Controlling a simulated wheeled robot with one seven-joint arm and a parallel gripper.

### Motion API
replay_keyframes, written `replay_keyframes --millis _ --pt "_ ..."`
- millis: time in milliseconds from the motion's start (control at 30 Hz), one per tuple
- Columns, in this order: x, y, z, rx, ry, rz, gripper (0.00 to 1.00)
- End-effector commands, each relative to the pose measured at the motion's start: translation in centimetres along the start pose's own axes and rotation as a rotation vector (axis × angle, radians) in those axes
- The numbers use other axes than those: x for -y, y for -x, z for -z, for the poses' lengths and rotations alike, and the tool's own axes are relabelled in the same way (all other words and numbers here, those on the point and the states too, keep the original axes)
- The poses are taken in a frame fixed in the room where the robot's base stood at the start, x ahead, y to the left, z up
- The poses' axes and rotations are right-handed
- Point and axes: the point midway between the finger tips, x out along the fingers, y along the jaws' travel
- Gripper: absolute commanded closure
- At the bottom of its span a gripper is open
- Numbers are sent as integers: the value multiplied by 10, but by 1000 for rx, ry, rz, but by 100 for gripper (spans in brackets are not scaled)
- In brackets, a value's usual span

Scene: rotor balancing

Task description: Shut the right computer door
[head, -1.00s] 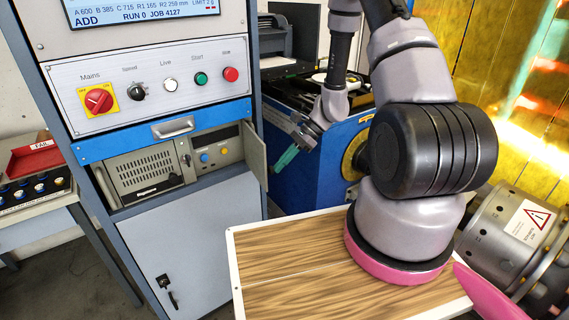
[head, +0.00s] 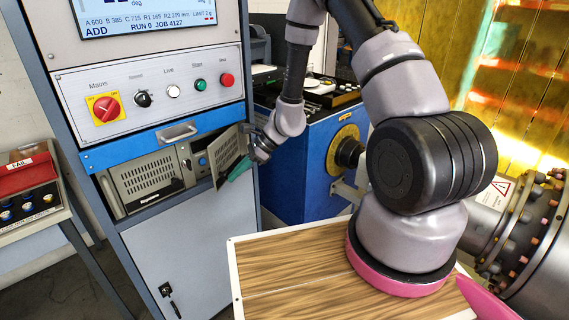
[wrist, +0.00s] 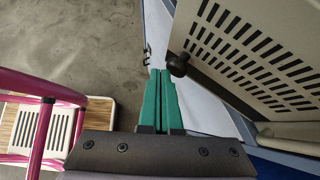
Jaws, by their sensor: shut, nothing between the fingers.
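The beige computer (head: 150,182) sits in the cabinet bay under the blue drawer front. Its right door (head: 226,153) is a narrow slotted panel standing partly open, hinged on the right side of the bay. My gripper (head: 238,169) is shut and empty, its green fingers at the door's outer free side in the head view. In the wrist view my gripper (wrist: 160,80) has its fingers together, close beside a slotted beige panel (wrist: 260,50) with a black knob (wrist: 176,65). I cannot tell whether the fingers touch the door.
The control panel (head: 150,90) with its red switch is above the bay, with a drawer handle (head: 178,131) between them. A blue machine (head: 305,165) stands right of the cabinet. A side table with a red FAIL bin (head: 27,172) is at left.

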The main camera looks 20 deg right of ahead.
Motion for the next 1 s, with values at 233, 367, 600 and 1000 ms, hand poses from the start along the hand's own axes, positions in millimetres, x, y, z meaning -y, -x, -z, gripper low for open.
replay_keyframes --millis 233,367,600,1000 --pt "15 -28 -27 0 8 -6 100" --pt "22 -39 -37 0 7 -6 100" --pt "33 -52 -48 -1 7 -6 100" --pt "41 -58 -55 -1 5 -5 100"
